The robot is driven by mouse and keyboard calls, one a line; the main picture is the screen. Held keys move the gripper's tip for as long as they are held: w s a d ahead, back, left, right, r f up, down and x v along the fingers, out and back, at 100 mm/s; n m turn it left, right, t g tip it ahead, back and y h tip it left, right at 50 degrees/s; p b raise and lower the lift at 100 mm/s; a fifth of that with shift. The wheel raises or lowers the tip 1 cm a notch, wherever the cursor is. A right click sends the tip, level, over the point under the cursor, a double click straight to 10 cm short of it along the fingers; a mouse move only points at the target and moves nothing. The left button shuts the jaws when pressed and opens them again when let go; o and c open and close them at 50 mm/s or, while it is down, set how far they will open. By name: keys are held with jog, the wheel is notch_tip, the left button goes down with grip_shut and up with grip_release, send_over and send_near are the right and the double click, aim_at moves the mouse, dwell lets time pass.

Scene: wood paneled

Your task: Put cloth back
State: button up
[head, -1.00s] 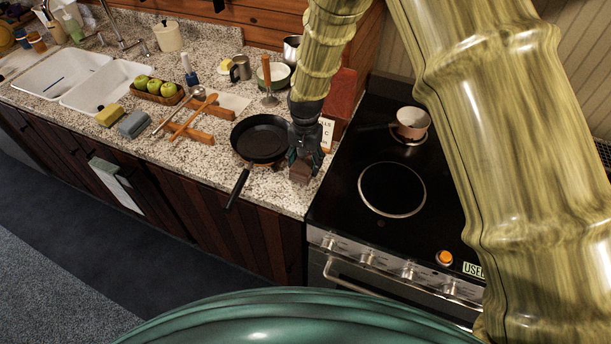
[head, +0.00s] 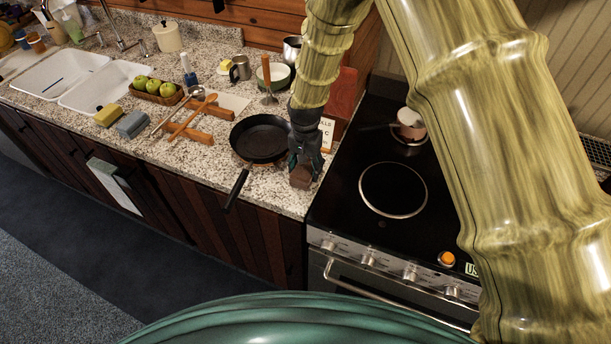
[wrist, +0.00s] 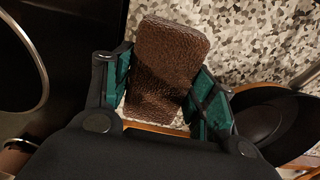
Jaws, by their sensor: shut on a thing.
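My gripper (head: 303,166) is low over the front right end of the granite counter, beside the stove. In the wrist view my gripper (wrist: 163,78) is shut on a brown, leathery, rounded rectangular pad (wrist: 170,50). The pad also shows below the fingers in the head view (head: 300,180). I cannot tell whether it touches the counter, or whether it is the cloth. A white and green towel (head: 113,184) hangs on the cabinet front at left.
A black frying pan (head: 262,138) stands close left of my gripper, its handle past the counter edge. A sign (head: 326,134) stands close behind. The black stovetop (head: 345,215) is at right, with a small pot (head: 411,124). Wooden utensils (head: 192,120) lie farther left.

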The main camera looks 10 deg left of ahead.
jog(key=shift+f, duration=0.3)
jog(key=o, duration=1.4)
notch_tip(320, 180, up, 8)
jog(key=p, duration=0.4)
jog(key=shift+r, duration=0.25)
jog(key=shift+d+r, duration=0.15)
jog(key=shift+d, duration=0.15)
jog(key=s+d+m, duration=0.1)
jog(key=d+m, duration=0.2)
jog(key=d, duration=0.6)
jog(key=s+d+m, duration=0.1)
jog(key=d+m, duration=0.2)
jog(key=d, duration=0.6)
jog(key=s+d+m+b, duration=0.1)
jog(key=d+m, duration=0.2)
jog(key=d, duration=0.6)
jog(key=shift+s+d, duration=0.1)
jog(key=shift+d, duration=0.1)
